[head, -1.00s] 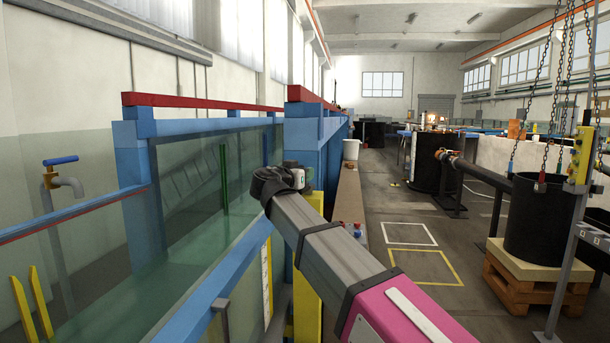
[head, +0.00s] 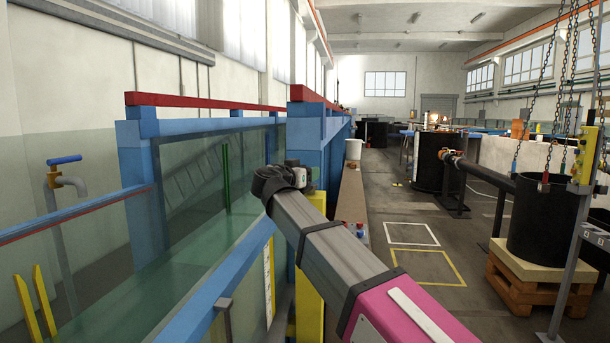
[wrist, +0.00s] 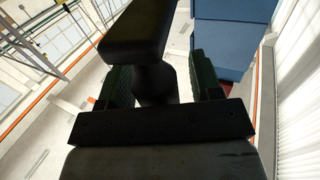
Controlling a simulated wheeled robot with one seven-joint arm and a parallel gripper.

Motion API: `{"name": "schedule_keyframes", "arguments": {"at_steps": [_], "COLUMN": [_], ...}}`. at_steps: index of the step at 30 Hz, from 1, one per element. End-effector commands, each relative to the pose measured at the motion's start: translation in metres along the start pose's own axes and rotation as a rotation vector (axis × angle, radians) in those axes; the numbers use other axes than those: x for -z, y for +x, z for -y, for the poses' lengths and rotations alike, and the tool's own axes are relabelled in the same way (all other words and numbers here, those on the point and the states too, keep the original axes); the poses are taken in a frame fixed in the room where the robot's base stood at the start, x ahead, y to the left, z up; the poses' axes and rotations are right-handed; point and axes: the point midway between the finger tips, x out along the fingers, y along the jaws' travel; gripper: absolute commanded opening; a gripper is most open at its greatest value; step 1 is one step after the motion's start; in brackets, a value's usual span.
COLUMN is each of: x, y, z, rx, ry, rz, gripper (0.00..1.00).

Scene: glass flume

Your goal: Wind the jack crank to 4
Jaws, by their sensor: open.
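In the wrist view, a dark crank (wrist: 135,35) shows as a thick bar at the top with a round grip below it, taken to be the jack crank. My gripper (wrist: 160,82) is open, with one dark green padded finger on each side of the grip. A gap shows between the grip and the right finger; contact on the left is unclear. In the head view, the end of my arm is beside the blue flume post (head: 306,150), and the fingers and crank cannot be made out. No number or dial for the crank is readable.
The glass flume (head: 190,200) with its blue frame runs along the left. A yellow column (head: 309,270) stands below my arm's end. A brown ledge (head: 351,205) lies right of it. A black tank (head: 545,215) on a pallet stands at right. The marked floor (head: 415,235) between is clear.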

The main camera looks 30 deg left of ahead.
Motion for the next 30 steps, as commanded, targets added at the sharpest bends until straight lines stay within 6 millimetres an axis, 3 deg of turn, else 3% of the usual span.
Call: {"name": "schedule_keyframes", "arguments": {"at_steps": [8,21,30], "x": [0.040,0.086,0.104], "y": [0.001,-0.083,-0.113], "z": [0.001,0.001,0.001], "rx": [0.000,0.002,0.000], "ry": [0.002,0.001,0.000], "rz": [0.001,0.000,0.001], "gripper": [0.59,0.59,0.59]}}
